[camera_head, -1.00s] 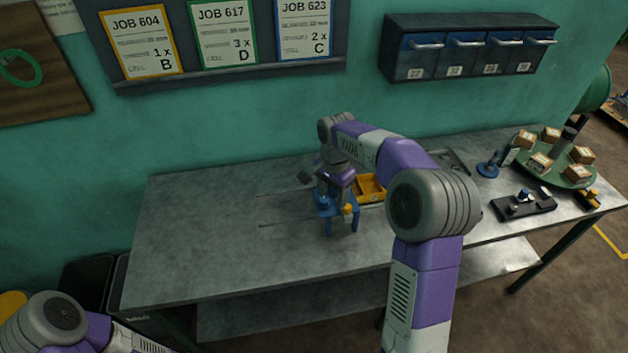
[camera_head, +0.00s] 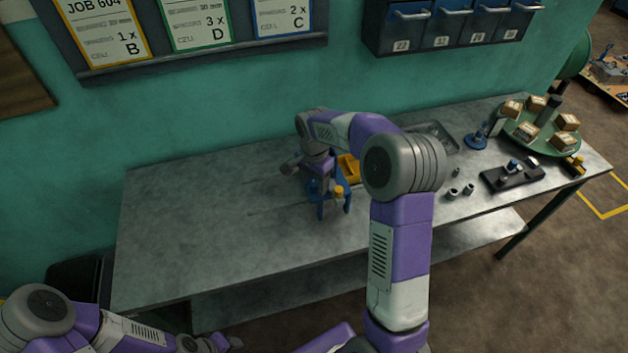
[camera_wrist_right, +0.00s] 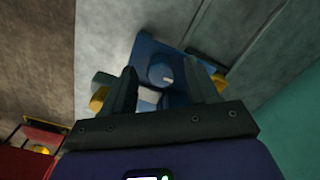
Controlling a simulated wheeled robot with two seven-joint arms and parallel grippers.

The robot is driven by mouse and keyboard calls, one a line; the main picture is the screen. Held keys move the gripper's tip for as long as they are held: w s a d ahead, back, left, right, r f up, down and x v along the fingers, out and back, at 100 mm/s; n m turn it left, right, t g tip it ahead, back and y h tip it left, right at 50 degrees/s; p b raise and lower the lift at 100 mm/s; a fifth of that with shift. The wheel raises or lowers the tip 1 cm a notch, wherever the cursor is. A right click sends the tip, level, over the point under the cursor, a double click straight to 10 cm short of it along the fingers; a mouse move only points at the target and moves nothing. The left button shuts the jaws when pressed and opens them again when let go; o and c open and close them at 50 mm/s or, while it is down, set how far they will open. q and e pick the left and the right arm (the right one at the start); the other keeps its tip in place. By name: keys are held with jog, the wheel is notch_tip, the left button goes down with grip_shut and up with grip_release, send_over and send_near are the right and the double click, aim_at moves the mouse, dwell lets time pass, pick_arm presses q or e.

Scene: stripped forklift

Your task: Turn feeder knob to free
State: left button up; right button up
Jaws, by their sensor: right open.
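The feeder is a blue piece on the workbench (camera_head: 190,215), mostly hidden by my right wrist in the head view; its blue legs (camera_head: 346,202) and a yellow part (camera_head: 338,192) show. In the right wrist view the blue feeder (camera_wrist_right: 150,50) has a round blue knob (camera_wrist_right: 162,70) with a small light mark. My right gripper (camera_wrist_right: 166,80) is open, pointing at the feeder, with the knob between its dark fingers in the picture. I cannot tell whether they touch it.
A yellow bin (camera_head: 349,167) stands right behind the feeder. To the right are small dark cylinders (camera_head: 453,193), a black fixture (camera_head: 514,174), and a green turntable (camera_head: 540,145) with several boxes. The left half of the bench is clear.

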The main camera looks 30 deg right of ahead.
jog(key=c, duration=1)
jog(key=shift+c, duration=0.2)
jog(key=shift+n, duration=0.3)
jog(key=n+p, duration=0.1)
jog(key=n, duration=0.2)
jog(key=shift+r+n, duration=0.1)
jog(key=shift+n, duration=0.3)
jog(key=n, duration=0.4)
jog(key=shift+p, duration=0.3)
jog(key=n, duration=0.5)
jog(key=shift+p, duration=0.35)
jog(key=shift+n+p, duration=0.35)
jog(key=shift+n, duration=1.95)
